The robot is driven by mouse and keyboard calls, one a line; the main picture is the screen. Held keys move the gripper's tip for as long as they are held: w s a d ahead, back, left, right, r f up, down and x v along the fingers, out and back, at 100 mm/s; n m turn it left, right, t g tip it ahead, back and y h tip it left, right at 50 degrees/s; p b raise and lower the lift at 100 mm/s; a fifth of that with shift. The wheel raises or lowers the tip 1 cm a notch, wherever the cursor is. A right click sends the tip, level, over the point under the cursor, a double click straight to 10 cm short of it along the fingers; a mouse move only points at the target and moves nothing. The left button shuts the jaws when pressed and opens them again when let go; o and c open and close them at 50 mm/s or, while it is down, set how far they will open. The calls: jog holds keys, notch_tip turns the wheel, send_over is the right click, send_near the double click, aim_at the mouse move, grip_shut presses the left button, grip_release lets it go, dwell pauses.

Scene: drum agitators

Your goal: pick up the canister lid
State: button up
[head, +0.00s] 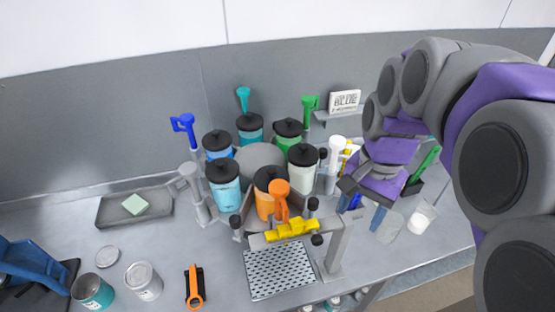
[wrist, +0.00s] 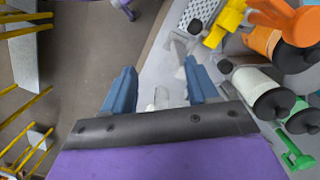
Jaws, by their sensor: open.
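Several canisters with black lids stand in a ring around a grey hub in the head view. One black lid (head: 222,169) tops the light-blue canister (head: 224,190), another (head: 303,154) tops a white one. A loose round grey lid (head: 107,256) lies flat on the bench at the left, by two cans. I cannot tell which lid is meant. My gripper (head: 380,190) is right of the ring, over the bench, apart from these lids. In the wrist view its two blue fingers (wrist: 160,88) are spread and hold nothing. A clear cup (wrist: 162,97) shows below, between them.
An orange handle (head: 281,195) and yellow clamp (head: 291,229) stand in front of the ring, over a perforated plate (head: 278,272). Beakers (head: 387,226) stand under my gripper. A grey tray (head: 110,212) lies left. The bench between tray and ring is fairly clear.

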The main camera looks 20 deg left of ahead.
jog(key=w+a+r+m+p, duration=0.3)
jog(key=w+a+r+p, duration=0.2)
jog(key=w+a+r, duration=0.45)
jog(key=m+p, duration=0.2)
jog(key=p, duration=0.2)
send_near(271, 169)
jog(key=f, duration=0.2)
jog(key=d+f+p, duration=0.1)
jog(key=shift+s+d+f+y, duration=0.2)
jog(key=shift+s+y, duration=0.1)
jog(key=shift+s, duration=0.1)
jog(key=shift+s+a+f+p, duration=0.1)
jog(key=shift+a+f+p, duration=0.15)
jog(key=shift+f, duration=0.65)
jog(key=shift+w+a+f+p, duration=0.1)
jog(key=shift+a+f+p, duration=0.2)
jog(key=shift+f, duration=0.55)
jog(key=shift+s+a+f+p, duration=0.1)
jog(key=shift+a+f+p, duration=0.15)
jog(key=shift+f, duration=0.65)
jog(key=shift+c, duration=0.3)
grip_shut()
